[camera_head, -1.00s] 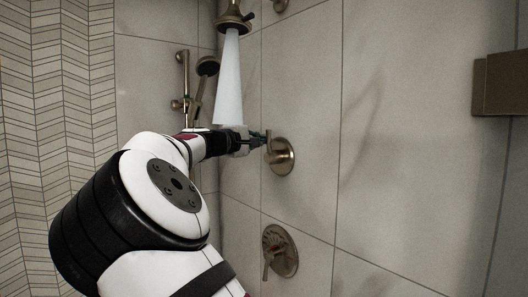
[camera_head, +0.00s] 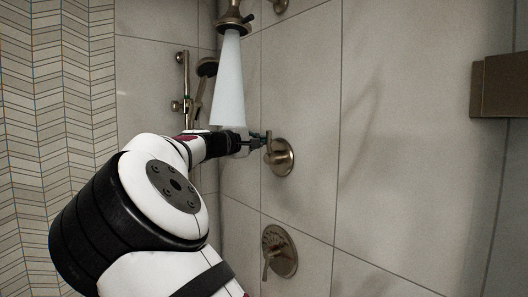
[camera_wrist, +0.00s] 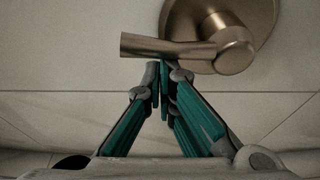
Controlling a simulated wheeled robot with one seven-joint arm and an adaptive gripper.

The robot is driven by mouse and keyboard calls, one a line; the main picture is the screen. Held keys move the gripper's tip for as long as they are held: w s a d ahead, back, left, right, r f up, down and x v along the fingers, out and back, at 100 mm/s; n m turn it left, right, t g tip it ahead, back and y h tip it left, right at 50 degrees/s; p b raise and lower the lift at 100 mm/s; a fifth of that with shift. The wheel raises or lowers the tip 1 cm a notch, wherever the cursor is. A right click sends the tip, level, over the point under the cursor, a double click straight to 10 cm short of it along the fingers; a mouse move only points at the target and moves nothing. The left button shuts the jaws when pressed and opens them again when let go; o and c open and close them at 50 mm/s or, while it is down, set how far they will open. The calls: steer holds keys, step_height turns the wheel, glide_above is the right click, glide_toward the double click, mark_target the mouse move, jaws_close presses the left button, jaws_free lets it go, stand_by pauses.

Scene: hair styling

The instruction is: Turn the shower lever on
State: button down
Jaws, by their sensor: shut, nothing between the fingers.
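The upper shower lever (camera_head: 281,156) is a bronze handle on a round wall plate. In the wrist view, the lever (camera_wrist: 165,47) points left from its hub on the round plate (camera_wrist: 262,14). My gripper (camera_wrist: 162,72) is shut and empty, with its fingertips right at the lever's lower edge. I cannot tell whether they touch it. In the head view, my gripper (camera_head: 262,140) meets the lever's left side. A pale cone of water (camera_head: 229,82) falls from the shower head (camera_head: 234,18) just above my wrist.
A second bronze valve (camera_head: 279,252) with a lever is lower on the tiled wall. A hand shower (camera_head: 203,84) on a rail is behind at the left. A bronze fixture (camera_head: 499,84) sticks out at the right. The wall between is bare.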

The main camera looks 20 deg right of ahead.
steer(key=shift+s+d+f+p, duration=0.1)
steer(key=shift+s+d+p, duration=0.1)
steer(key=shift+s+p, duration=0.55)
steer(key=shift+s+d+f+p, duration=0.1)
steer(key=shift+s+d+p, duration=0.05)
steer(key=shift+s+p, duration=0.55)
stand_by(1.0)
steer(key=shift+w, duration=0.25)
steer(key=s+a+p, duration=0.1)
steer(key=a, duration=0.7)
steer(key=shift+s+r+p, duration=0.15)
steer(key=shift+r+p, duration=0.2)
steer(key=shift+r, duration=0.1)
